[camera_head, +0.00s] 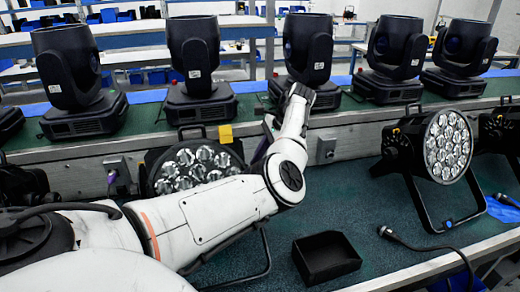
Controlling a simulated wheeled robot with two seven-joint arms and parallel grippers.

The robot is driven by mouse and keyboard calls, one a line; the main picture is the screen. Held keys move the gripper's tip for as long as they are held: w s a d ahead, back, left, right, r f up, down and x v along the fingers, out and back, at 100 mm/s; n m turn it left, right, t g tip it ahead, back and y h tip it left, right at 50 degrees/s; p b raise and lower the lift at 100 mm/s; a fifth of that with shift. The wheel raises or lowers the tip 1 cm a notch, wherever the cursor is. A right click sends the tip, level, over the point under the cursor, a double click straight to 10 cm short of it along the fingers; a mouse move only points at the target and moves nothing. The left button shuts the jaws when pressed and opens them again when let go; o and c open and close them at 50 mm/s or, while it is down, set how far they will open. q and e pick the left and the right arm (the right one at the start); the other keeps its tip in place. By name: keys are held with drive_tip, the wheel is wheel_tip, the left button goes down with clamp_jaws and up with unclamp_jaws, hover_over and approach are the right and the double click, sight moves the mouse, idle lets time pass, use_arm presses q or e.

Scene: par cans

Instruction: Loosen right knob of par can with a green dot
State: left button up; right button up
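One par can (447,147) with a round face of several lenses stands on its bracket on the right of the green bench; a blue dot (448,224) shows low on the bracket. Another par can (190,165) stands left of centre, its lower part hidden behind my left arm. I cannot make out a green dot or a knob clearly on either. My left arm crosses from the lower left, and its gripper (300,94) is raised in front of a moving-head light, above and right of the left par can. Its fingers are too small to read. My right gripper is out of view.
Several black moving-head lights (200,70) line the raised shelf behind. An empty black tray (325,257) lies on the bench front, with a cable connector (385,232) to its right. A third par can (500,130) is cut by the right edge. Bench between the two par cans is clear.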

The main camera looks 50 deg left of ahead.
use_arm(q)
drive_tip(key=y, duration=0.2)
drive_tip(key=t+y, duration=0.1)
drive_tip(key=d+n+t+y, duration=0.1)
drive_tip(key=y, duration=0.1)
drive_tip(key=shift+s+f+y, duration=0.25)
drive_tip(key=shift+f+y, duration=0.05)
drive_tip(key=shift+d+f+n+t+y+b, duration=0.1)
drive_tip(key=shift+f+n+t+y+b, duration=0.1)
drive_tip(key=shift+y, duration=0.4)
drive_tip(key=shift+d+f+n+t+y+b, duration=0.1)
drive_tip(key=shift+f+n+t+y+b, duration=0.1)
drive_tip(key=shift+y, duration=0.4)
drive_tip(key=shift+y+b, duration=0.3)
drive_tip(key=n+y+b, duration=0.1)
drive_tip(key=y+b, duration=0.1)
drive_tip(key=b, duration=0.1)
drive_tip(key=f+t+y+b, duration=0.1)
drive_tip(key=y+b, duration=0.1)
drive_tip(key=b, duration=0.1)
drive_tip(key=shift+s+d+f+n, duration=0.1)
drive_tip(key=shift+n, duration=0.3)
drive_tip(key=shift+y+b, duration=0.5)
drive_tip(key=shift+b, duration=0.25)
drive_tip(key=shift+n+y+b, duration=0.3)
drive_tip(key=shift+y+b, duration=0.3)
drive_tip(key=shift+b, duration=0.35)
